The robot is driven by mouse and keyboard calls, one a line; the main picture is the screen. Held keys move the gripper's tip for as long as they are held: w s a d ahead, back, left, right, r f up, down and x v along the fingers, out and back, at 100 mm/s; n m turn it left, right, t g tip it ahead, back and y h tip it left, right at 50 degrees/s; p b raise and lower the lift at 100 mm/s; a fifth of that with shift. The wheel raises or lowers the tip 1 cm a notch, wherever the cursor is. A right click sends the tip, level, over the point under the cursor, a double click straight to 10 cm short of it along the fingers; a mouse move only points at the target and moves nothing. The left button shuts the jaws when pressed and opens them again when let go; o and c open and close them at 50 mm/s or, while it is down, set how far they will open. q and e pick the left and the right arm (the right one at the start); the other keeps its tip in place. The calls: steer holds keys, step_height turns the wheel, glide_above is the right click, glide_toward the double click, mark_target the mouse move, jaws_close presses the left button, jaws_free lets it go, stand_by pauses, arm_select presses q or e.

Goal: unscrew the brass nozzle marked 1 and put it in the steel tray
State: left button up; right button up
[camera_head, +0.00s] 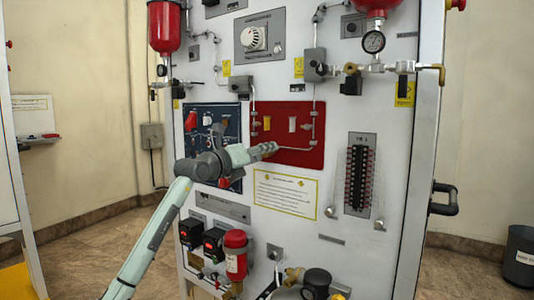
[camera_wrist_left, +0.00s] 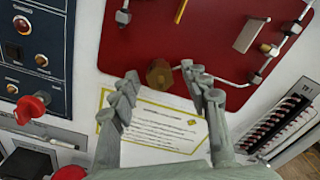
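A short round brass fitting (camera_wrist_left: 160,74), which looks like the nozzle, stands out at the lower edge of the red panel in the left wrist view. No number is legible on it. My left gripper (camera_wrist_left: 165,92) is open, with one finger on each side of the fitting and a visible gap to each. In the head view my left gripper (camera_head: 265,151) is in front of the red panel (camera_head: 290,157) and hides the fitting. No steel tray can be made out. My right gripper does not show.
A red-capped knob (camera_wrist_left: 30,108) and a blue switch panel (camera_head: 213,120) are left of the gripper. A thin pipe (camera_wrist_left: 235,82) runs right of the fitting. A black door handle (camera_head: 444,200) sticks out at the right, and red-topped equipment (camera_head: 236,255) stands below.

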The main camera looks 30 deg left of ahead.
arm_select(q)
jaws_close()
steer(key=shift+r+n+p, duration=0.15)
steer(key=shift+n+p, duration=0.85)
steer(key=shift+n, duration=0.8)
steer(key=n, duration=0.3)
steer(key=shift+n, duration=0.3)
steer(key=n, duration=0.3)
steer(key=shift+f, duration=0.2)
